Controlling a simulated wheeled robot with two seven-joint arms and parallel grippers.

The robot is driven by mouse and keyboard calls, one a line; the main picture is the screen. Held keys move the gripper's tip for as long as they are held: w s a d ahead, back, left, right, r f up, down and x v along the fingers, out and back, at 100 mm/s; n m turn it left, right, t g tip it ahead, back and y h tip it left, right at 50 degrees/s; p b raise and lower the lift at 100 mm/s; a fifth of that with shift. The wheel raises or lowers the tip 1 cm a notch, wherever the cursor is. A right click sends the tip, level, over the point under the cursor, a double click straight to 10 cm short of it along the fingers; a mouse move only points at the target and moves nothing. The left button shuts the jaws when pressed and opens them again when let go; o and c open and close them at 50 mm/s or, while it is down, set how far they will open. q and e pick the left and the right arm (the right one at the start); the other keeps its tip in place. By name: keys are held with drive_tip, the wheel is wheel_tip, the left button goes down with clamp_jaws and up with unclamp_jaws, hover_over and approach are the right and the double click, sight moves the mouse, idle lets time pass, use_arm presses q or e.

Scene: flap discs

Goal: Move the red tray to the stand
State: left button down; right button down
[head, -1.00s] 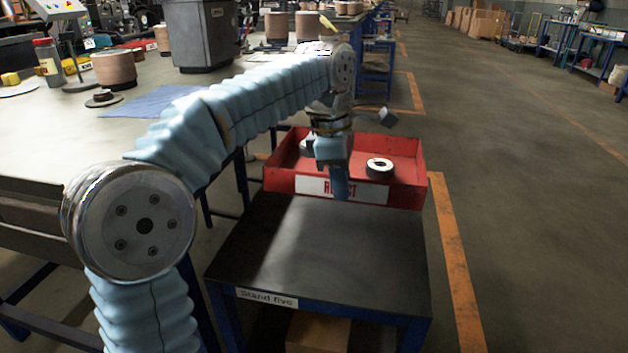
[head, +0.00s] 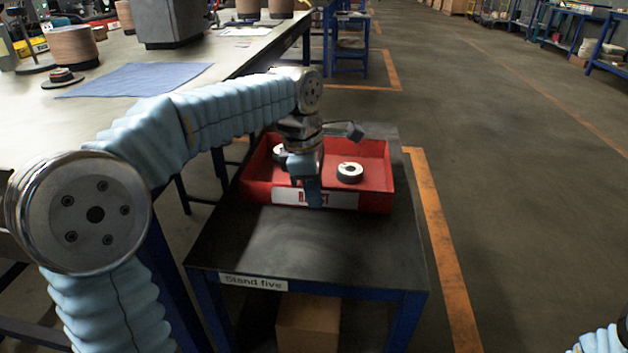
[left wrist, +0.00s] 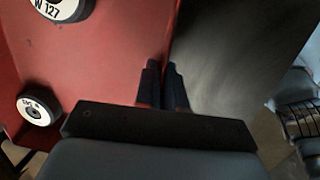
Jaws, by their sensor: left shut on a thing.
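The red tray (head: 374,193), with a white label on its front wall, is over the black top of the stand (head: 300,240), which is labelled "Stand five". I cannot tell if the tray's base touches the top. My left gripper (head: 314,192) is shut on the tray's front wall and partly covers the label. The left wrist view shows its fingers (left wrist: 163,88) pinching the wall of the red tray (left wrist: 110,50). Two flap discs lie in the tray: one in clear view (head: 349,172), one partly hidden behind the gripper (head: 279,153). My right gripper is out of view.
A long workbench (head: 60,125) runs along the left, with a blue cloth (head: 135,79) and stacks of discs on it. A cardboard box (head: 307,325) sits under the stand's top. Open floor with an orange line (head: 440,240) lies to the right.

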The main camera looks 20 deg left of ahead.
use_arm(q)
drive_tip(key=shift+f, duration=0.1)
drive_tip(key=c, duration=1.2)
unclamp_jaws()
drive_tip(key=shift+s+a+r+p, duration=0.25)
drive_tip(key=shift+r+p, duration=0.3)
drive_tip(key=shift+r, duration=1.45)
drive_tip(key=shift+s+a+r+p, duration=0.2)
drive_tip(key=shift+r+p, duration=0.3)
drive_tip(key=shift+r, duration=1.45)
drive_tip(key=shift+s+a+r+p, duration=0.25)
drive_tip(key=shift+r+p, duration=0.3)
drive_tip(key=shift+r, duration=1.45)
